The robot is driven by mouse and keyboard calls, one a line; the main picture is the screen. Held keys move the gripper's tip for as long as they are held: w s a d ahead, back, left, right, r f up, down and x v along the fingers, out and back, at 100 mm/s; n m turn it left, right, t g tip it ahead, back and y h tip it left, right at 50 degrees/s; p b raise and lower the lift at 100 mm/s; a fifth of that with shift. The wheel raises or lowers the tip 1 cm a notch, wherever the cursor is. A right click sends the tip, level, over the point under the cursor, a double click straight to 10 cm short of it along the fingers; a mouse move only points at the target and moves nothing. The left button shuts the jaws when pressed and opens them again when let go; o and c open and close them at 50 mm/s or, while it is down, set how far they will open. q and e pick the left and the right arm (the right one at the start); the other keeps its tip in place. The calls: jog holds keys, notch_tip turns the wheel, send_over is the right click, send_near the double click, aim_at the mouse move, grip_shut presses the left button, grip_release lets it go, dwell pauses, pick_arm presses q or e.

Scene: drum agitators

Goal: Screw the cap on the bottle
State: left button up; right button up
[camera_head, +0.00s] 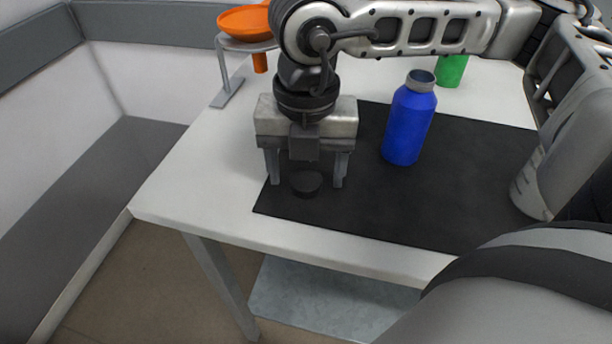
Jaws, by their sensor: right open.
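The blue bottle (409,125) stands upright on the black mat, right of my right gripper, with its grey neck open and uncapped. The dark round cap (305,182) lies on the mat near its front left part. My right gripper (306,180) points down over the cap, with its two fingers spread apart on either side of it. The fingers look clear of the cap, though I cannot tell how far above the mat their tips are. My left gripper is not in view.
The black mat (460,165) covers much of the white table (185,190). An orange funnel (245,22) sits in a grey stand (229,92) at the back left. A green object (452,71) stands behind the bottle, partly hidden. The table's front left is clear.

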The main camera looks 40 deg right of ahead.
jog(key=shift+f, duration=0.4)
jog(key=c, duration=1)
jog(key=shift+c, duration=0.2)
jog(key=shift+r, duration=0.1)
jog(key=shift+r, duration=0.55)
jog(key=s+a+r, duration=0.7)
jog(key=s+r, duration=0.4)
jog(key=s, duration=0.1)
jog(key=shift+s+r, duration=0.15)
jog(key=shift+r, duration=0.25)
